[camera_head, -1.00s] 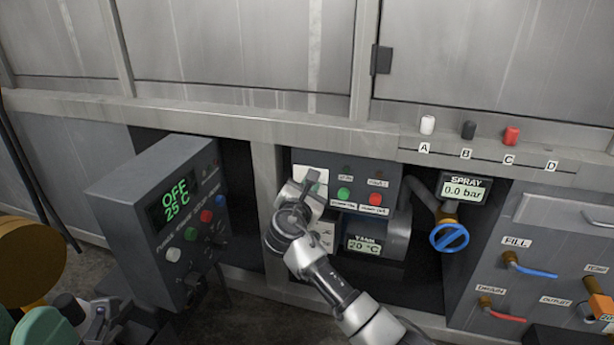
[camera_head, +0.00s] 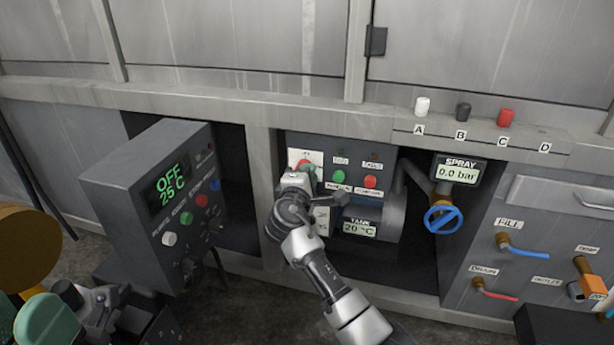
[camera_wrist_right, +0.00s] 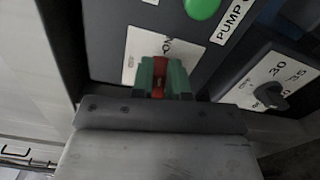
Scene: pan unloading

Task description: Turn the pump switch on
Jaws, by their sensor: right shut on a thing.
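The pump switch shows as a small red lever (camera_wrist_right: 159,78) on a white plate (camera_wrist_right: 138,52) in the right wrist view. Part of the label "ON" is readable above it. My right gripper (camera_wrist_right: 160,80) is shut on the red lever, with a green fingertip on each side. In the head view, the right gripper (camera_head: 305,174) is at the lower part of the white plate (camera_head: 305,155), and my wrist covers much of it. Part of what seems my left arm (camera_head: 90,308) shows at the lower left; its fingers cannot be made out.
A green button (camera_head: 339,176) and a red button (camera_head: 371,181) sit right of the switch. A dial (camera_wrist_right: 272,94) is nearby. A grey control box (camera_head: 130,190) reading "OFF 25°C" juts out at left. A blue valve wheel (camera_head: 443,218) is at right.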

